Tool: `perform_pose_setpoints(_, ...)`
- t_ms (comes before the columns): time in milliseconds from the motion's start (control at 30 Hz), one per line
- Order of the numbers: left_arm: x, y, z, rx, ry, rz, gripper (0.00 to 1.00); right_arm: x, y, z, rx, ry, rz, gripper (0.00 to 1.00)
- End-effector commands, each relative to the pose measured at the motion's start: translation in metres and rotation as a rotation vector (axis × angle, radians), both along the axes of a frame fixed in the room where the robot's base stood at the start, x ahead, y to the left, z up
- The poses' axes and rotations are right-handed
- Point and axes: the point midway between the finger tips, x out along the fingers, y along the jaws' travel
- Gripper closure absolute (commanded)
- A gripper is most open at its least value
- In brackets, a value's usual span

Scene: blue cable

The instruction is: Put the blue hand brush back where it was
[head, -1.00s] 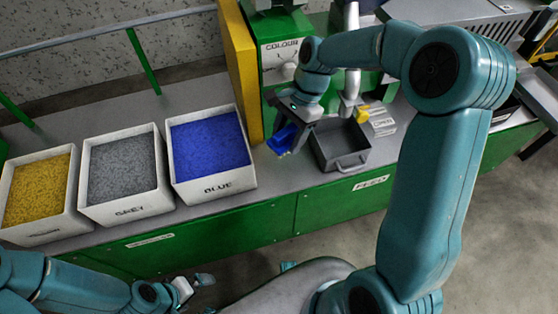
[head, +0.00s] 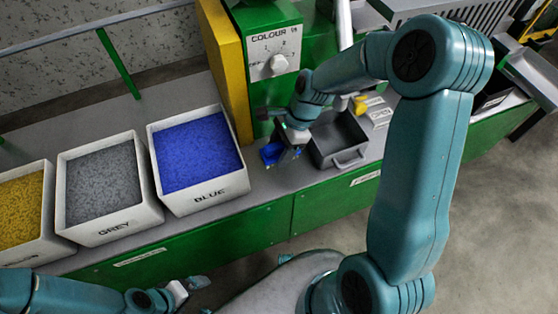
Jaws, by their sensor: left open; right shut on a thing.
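A blue piece, seemingly the hand brush (head: 271,153), is in my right gripper (head: 283,152), low over the bench. It is small and partly covered by the gripper, so I cannot tell its bristles or whether it touches the bench. It is between the bin marked BLUE (head: 201,200) and a grey metal tray (head: 345,156). My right gripper is shut on it, just left of the tray. My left gripper (head: 188,289) is open and empty at the lower left, in front of the green bench.
Bins of grey (head: 113,229) and yellow (head: 24,250) granules stand left of the blue one. A yellow post (head: 226,75) and a green COLOUR dial panel (head: 276,62) rise behind the brush. The grey bench top (head: 277,180) has a narrow clear strip in front.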

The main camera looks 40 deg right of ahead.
Motion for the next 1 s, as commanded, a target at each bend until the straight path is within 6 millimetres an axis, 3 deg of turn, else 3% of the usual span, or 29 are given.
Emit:
perform_pose_setpoints(233, 0.000, 0.000, -0.005, 0.000, 0.000, 0.000, 0.00, 0.002, 0.000, -0.024, 0.000, 0.001, 0.000, 0.71)
perform_pose_setpoints(433, 0.000, 0.000, -0.011, 0.000, 0.000, 0.000, 0.00, 0.003, 0.000, -0.056, 0.000, 0.002, 0.001, 0.71)
perform_pose_setpoints(800, 0.000, 0.000, -0.013, 0.000, 0.000, 0.000, 0.00, 0.004, 0.000, -0.061, 0.000, 0.000, 0.001, 0.71)
perform_pose_setpoints(833, 0.000, 0.000, -0.013, 0.000, 0.000, 0.000, 0.00, 0.004, 0.000, -0.061, 0.000, 0.000, 0.001, 0.40)
perform_pose_setpoints(900, 0.000, 0.000, -0.012, 0.000, 0.000, 0.000, 0.00, 0.004, 0.000, -0.060, 0.000, -0.001, 0.001, 0.17)
perform_pose_setpoints(1000, 0.000, 0.000, -0.012, 0.000, 0.000, 0.000, 0.00, 0.004, 0.000, -0.060, 0.000, -0.001, 0.001, 0.17)
